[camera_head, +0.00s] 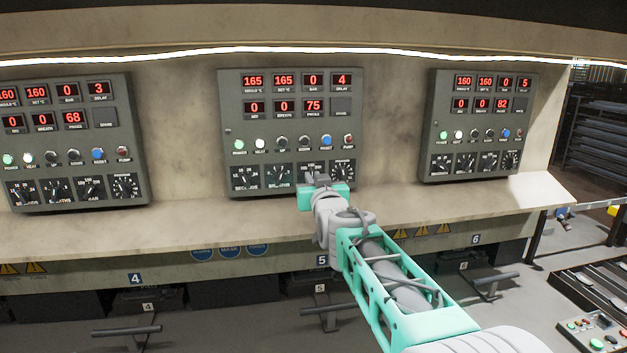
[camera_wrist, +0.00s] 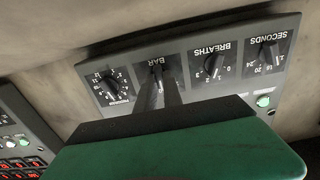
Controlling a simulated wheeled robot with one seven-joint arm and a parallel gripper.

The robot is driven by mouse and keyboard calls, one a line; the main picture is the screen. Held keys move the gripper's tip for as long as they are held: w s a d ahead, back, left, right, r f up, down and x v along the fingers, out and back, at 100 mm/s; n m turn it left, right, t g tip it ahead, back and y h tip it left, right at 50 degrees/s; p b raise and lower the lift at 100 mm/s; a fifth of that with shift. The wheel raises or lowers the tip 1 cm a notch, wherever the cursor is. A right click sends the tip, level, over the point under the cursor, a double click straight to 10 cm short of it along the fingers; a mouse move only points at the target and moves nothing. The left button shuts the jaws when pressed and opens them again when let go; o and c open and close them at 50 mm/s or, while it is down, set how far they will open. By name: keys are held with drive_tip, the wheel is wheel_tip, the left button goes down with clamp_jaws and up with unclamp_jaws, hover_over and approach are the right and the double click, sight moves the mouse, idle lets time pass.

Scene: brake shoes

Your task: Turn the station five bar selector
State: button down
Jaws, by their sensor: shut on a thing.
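The station five panel (camera_head: 290,110) is the middle grey panel, above the number 5 plate (camera_head: 321,260). Its displays read 165, 165, 0, 4 and 0, 0, 75. A row of dark selectors runs along its bottom edge. The BAR selector (camera_wrist: 157,70) shows upside down in the wrist view, between the BREATHS selector (camera_wrist: 213,66) and a numbered dial (camera_wrist: 113,84). My gripper (camera_wrist: 160,90) has its narrow fingers shut on the BAR selector's knob, hiding part of it. In the head view my gripper (camera_head: 317,181) covers the lower part of that selector's plate.
Similar panels stand at left (camera_head: 70,140) and right (camera_head: 480,125). A beige ledge (camera_head: 180,220) runs below the panels, under my wrist. Lamps and buttons sit just above the selectors. Levers (camera_head: 127,330) stick out below the ledge. A control box (camera_head: 600,330) is at lower right.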

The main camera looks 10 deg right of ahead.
drive_tip(key=shift+f+b, duration=0.1)
drive_tip(key=shift+b, duration=0.4)
drive_tip(key=shift+f+m+b, duration=0.15)
drive_tip(key=shift+m+b, duration=0.45)
drive_tip(key=shift+b, duration=0.35)
drive_tip(key=shift+f+m+b, duration=0.1)
drive_tip(key=shift+m+b, duration=0.6)
drive_tip(key=shift+b, duration=0.55)
drive_tip(key=m+b, duration=0.3)
drive_tip(key=shift+b, duration=0.35)
drive_tip(key=shift+d+r+m+b, duration=0.1)
drive_tip(key=shift+r+m+b, duration=0.2)
drive_tip(key=shift+m+b, duration=0.8)
drive_tip(key=c, duration=1.5)
unclamp_jaws()
